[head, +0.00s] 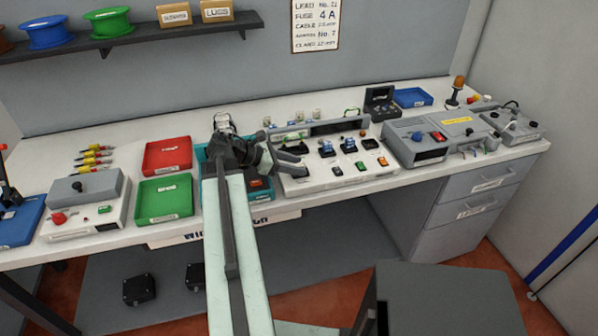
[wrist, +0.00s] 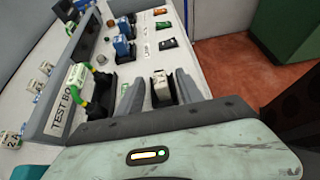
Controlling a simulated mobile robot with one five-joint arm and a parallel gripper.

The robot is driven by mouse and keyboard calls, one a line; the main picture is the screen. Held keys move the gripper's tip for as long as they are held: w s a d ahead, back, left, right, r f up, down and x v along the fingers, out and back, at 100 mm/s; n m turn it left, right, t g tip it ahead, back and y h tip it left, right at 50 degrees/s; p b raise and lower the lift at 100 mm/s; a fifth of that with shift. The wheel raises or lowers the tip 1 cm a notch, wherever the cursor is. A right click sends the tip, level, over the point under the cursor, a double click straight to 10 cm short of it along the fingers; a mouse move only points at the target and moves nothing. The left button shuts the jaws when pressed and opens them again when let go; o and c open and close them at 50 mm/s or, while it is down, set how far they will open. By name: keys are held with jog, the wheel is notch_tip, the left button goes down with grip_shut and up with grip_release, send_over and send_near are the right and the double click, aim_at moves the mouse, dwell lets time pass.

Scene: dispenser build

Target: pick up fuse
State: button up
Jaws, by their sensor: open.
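A small white block that looks like a fuse (wrist: 161,90) sits in a black holder on the pale test board; its label is too small to read. In the wrist view my gripper (wrist: 159,82) is open, with one finger on each side of this block; I cannot tell whether either touches it. In the head view my gripper (head: 302,162) is over the left part of the board (head: 318,183) and hides the block. Several other white fuse-like blocks (wrist: 36,88) stand behind the board, one marked 2 A (wrist: 10,141).
Blue plugs (wrist: 122,47) and a green-and-yellow cable (wrist: 79,88) rise from the board near my gripper. Red (head: 167,156) and green (head: 165,198) trays stand to the left, and a grey device (head: 428,140) stands to the right. A wall card (head: 315,25) reads fuse 4 A.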

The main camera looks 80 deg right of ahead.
grip_shut()
jog(key=shift+r, duration=0.15)
notch_tip(320, 180, up, 10)
jog(key=p, duration=1)
